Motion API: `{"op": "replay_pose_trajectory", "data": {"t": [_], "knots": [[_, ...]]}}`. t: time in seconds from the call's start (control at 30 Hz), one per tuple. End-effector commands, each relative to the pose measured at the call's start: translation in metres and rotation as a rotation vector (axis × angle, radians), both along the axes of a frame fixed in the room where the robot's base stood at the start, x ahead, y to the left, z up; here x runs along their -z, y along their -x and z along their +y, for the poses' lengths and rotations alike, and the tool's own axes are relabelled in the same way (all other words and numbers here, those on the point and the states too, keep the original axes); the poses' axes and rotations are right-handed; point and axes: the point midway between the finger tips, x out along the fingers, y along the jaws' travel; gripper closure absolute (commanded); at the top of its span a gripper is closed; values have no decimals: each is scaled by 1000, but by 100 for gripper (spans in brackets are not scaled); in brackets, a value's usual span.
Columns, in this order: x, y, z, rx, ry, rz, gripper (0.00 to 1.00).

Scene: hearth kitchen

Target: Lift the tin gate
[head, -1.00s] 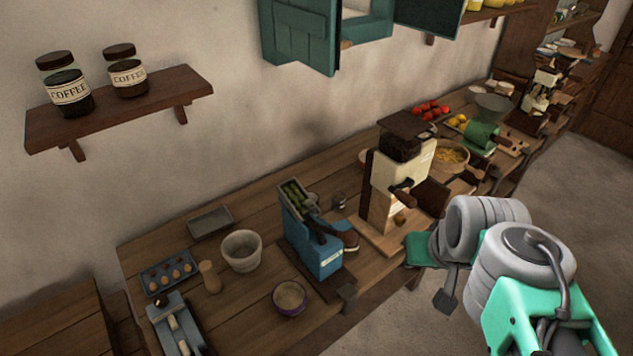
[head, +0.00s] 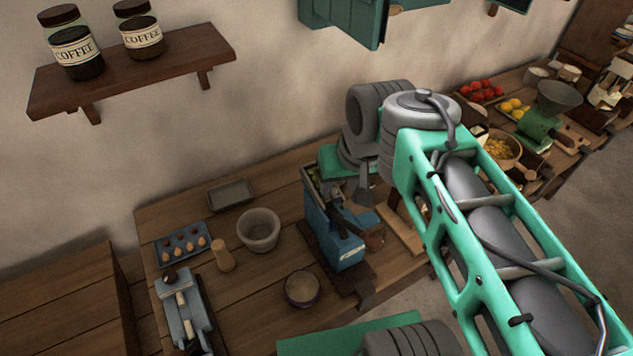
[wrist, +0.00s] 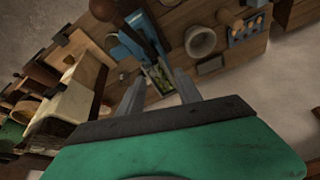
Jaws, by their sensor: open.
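A blue box-shaped machine (head: 335,232) with a dark lever stands on a dark board near the table's front. Its open top trough holds green pieces; it also shows in the wrist view (wrist: 128,48). I cannot make out which part is the tin gate. My gripper (head: 360,192) is above and just behind the machine's top in the head view, partly hidden by my wrist. In the wrist view my gripper (wrist: 158,84) has its two fingers apart and empty, with the green-filled trough (wrist: 158,76) showing between and beyond the tips. I see no contact.
A pale pot (head: 259,230), a wooden pestle-like piece (head: 222,256), an egg tray (head: 183,243) and a small bowl (head: 301,289) stand to the left. A cream machine (wrist: 70,97) is close by in the wrist view. A shelf with coffee jars (head: 130,70) hangs above.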

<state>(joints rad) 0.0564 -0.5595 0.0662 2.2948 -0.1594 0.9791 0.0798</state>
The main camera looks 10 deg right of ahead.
Motion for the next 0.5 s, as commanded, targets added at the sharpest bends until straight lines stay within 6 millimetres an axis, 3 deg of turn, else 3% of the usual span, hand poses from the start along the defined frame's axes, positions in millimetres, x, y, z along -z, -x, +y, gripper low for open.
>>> {"op": "replay_pose_trajectory", "data": {"t": [0.1, 0.23, 0.37, 0.5], "knots": [[17, -42, 2, -38, -65, 143, 59], [36, -78, -12, -91, -101, 279, 59], [50, -95, -29, -127, -103, 353, 59], [63, -98, -30, -141, -102, 370, 59]]}}
